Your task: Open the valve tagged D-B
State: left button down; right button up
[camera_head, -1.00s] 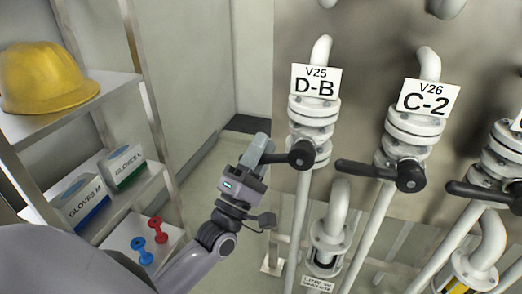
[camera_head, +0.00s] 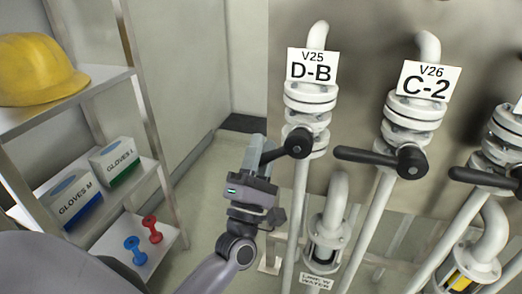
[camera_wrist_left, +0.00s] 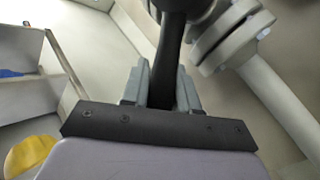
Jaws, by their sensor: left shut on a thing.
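The valve tagged D-B (camera_head: 311,92) is on the leftmost pipe, below its white V25 tag (camera_head: 312,67). Its black lever handle (camera_head: 276,153) points left and slightly down from the hub. My left gripper (camera_head: 257,151) is shut on the lever near its free end. In the left wrist view the dark lever (camera_wrist_left: 170,60) runs between the two grey fingers (camera_wrist_left: 162,88). The lever's tip is partly hidden by the gripper. My right gripper is not in view.
Valve C-2 (camera_head: 413,114) stands to the right, its black lever (camera_head: 365,155) pointing left toward the D-B pipe. A shelf (camera_head: 95,82) on the left holds a yellow helmet (camera_head: 38,70), glove boxes (camera_head: 115,160) and two dumbbell-shaped items, red (camera_head: 152,230) and blue (camera_head: 135,250).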

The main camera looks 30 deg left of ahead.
pick_arm(q)
jog(key=c, duration=1)
grip_release()
jog(key=shift+o, duration=0.2)
jog(key=v, duration=0.7)
jog(key=shift+b, duration=0.45)
jog(key=shift+s+f, duration=0.1)
